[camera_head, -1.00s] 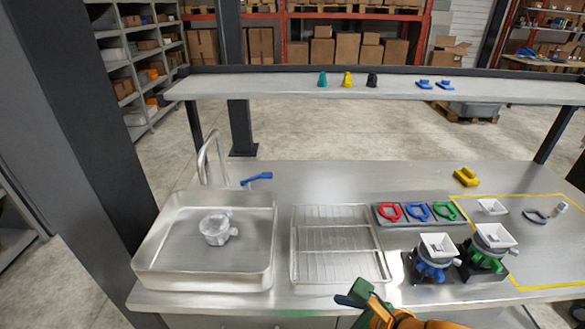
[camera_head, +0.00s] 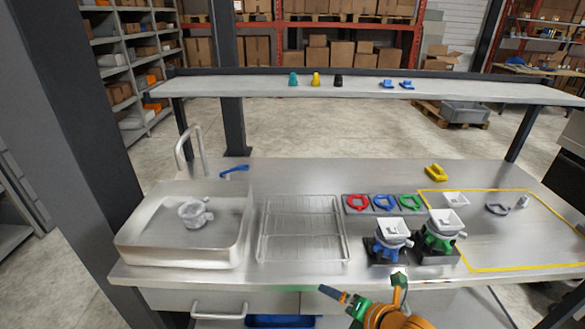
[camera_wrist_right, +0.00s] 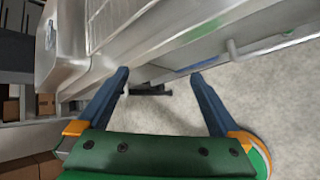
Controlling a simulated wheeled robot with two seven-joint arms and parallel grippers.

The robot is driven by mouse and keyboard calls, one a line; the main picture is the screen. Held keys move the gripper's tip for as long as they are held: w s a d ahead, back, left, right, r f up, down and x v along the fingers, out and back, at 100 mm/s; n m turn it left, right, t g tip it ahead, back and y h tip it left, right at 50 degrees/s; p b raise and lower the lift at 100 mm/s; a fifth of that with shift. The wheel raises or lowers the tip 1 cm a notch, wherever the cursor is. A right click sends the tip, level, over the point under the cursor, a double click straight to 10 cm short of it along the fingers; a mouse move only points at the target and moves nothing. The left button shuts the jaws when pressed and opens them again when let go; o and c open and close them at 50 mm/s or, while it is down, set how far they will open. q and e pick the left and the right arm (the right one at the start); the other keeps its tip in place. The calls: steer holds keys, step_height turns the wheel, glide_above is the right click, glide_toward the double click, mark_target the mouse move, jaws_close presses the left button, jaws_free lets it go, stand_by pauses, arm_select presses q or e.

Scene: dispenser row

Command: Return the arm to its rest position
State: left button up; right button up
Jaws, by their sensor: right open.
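My right gripper (camera_wrist_right: 160,92) is open and empty in the right wrist view, its two dark blue fingers apart above the pale floor. In the head view my right gripper (camera_head: 334,292) shows at the bottom, in front of the bench's front edge, with an orange wrist behind it. It is apart from everything on the bench. My left gripper is not in view.
The steel bench (camera_head: 330,180) carries a sink (camera_head: 150,240) with a grey part inside, a wire rack (camera_head: 301,252), red, blue and green rings, and two dispensers with white hoppers (camera_head: 393,228). A drawer handle (camera_head: 219,309) sticks out below the bench edge.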

steer(key=s+d+f+m+g+h, duration=0.1)
steer(key=s+d+f+m, duration=0.25)
steer(key=f+m, duration=0.35)
steer(key=s+d+f+m+g+h, duration=0.1)
steer(key=s+d+f+m+h, duration=0.15)
steer(key=s+f+m, duration=0.4)
steer(key=s+d+f+m+g, duration=0.1)
steer(key=d+f+m, duration=0.3)
steer(key=f, duration=0.6)
steer(key=s+f+m+g, duration=0.2)
steer(key=s+f+m, duration=0.3)
steer(key=s, duration=0.7)
steer(key=s+a+f+m+g+h+b, duration=0.1)
steer(key=s+f+m, duration=0.3)
steer(key=s, duration=0.9)
steer(key=shift+a+f+m+g, duration=0.2)
steer(key=shift+f+m+g, duration=0.2)
steer(key=shift+m+g, duration=0.35)
